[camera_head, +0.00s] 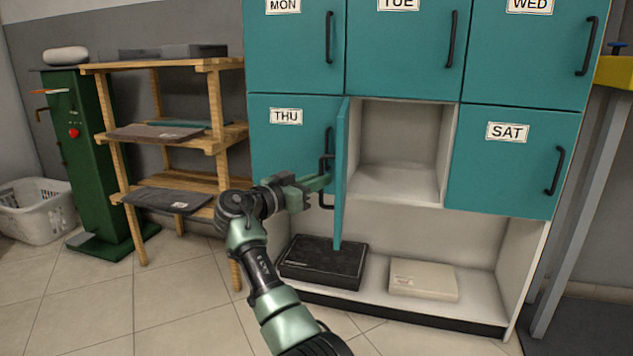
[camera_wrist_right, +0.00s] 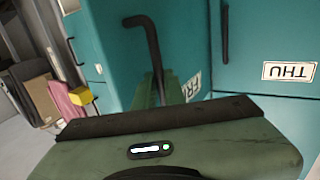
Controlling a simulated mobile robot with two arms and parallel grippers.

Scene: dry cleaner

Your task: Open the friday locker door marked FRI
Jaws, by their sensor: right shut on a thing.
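The teal FRI locker door (camera_head: 341,180) stands swung out from its compartment (camera_head: 400,145) and shows nearly edge-on in the head view. The open compartment looks empty. My right gripper (camera_head: 322,183) is shut on the black FRI door handle (camera_head: 327,160), on the door's outer face. In the right wrist view the handle (camera_wrist_right: 150,45) rises above my gripper (camera_wrist_right: 160,95), and the FRI label (camera_wrist_right: 192,87) is partly hidden behind it. My left gripper is not in view.
The shut THU door (camera_head: 285,145) is just left of the open door; the SAT door (camera_head: 500,165) is shut on the right. A black box (camera_head: 325,262) and a cream box (camera_head: 423,280) lie on the low shelf. A wooden rack (camera_head: 215,110) stands left.

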